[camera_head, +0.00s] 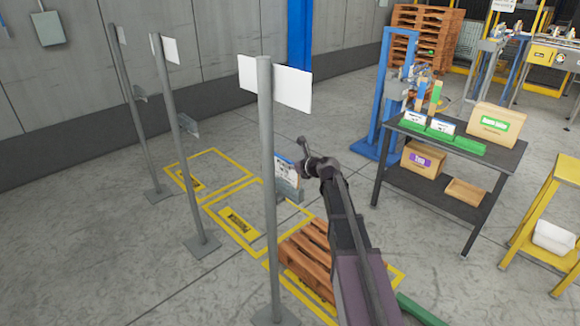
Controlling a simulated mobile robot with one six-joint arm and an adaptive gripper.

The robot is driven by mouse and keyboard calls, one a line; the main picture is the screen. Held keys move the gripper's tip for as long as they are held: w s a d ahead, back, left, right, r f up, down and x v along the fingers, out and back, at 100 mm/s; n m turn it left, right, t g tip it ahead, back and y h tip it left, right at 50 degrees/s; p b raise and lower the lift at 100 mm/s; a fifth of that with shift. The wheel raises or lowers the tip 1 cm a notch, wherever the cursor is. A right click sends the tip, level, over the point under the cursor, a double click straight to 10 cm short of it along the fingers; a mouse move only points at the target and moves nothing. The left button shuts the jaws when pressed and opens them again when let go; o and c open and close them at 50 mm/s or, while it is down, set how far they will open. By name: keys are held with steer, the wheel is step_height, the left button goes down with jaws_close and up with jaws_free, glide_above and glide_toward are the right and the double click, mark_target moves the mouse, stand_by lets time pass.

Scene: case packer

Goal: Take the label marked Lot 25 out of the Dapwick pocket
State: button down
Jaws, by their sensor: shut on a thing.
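A white card with a blue top edge (286,168) stands upright at the grey pocket (290,192) on the nearest grey post (266,150). The card's print is too small to read, so I cannot tell its lot number or the pocket's name. My gripper (301,166) reaches in from the right and is shut on the card's right side. The fingertips are small and partly hidden by the wrist. The card's lower end meets the pocket, and I cannot tell whether it is still inside. The middle post carries another grey pocket (190,126), and the far post one more (140,95).
White sign plates (292,88) top the posts. A wooden pallet (304,252) lies on the floor beside my arm, near yellow floor markings (238,222). A dark table (470,162) at right bears a carton (496,122) and green card holders (440,135). A yellow stand (535,215) is at far right.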

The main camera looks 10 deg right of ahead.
steer(key=shift+r+p, duration=2.15)
steer(key=shift+r, duration=0.45)
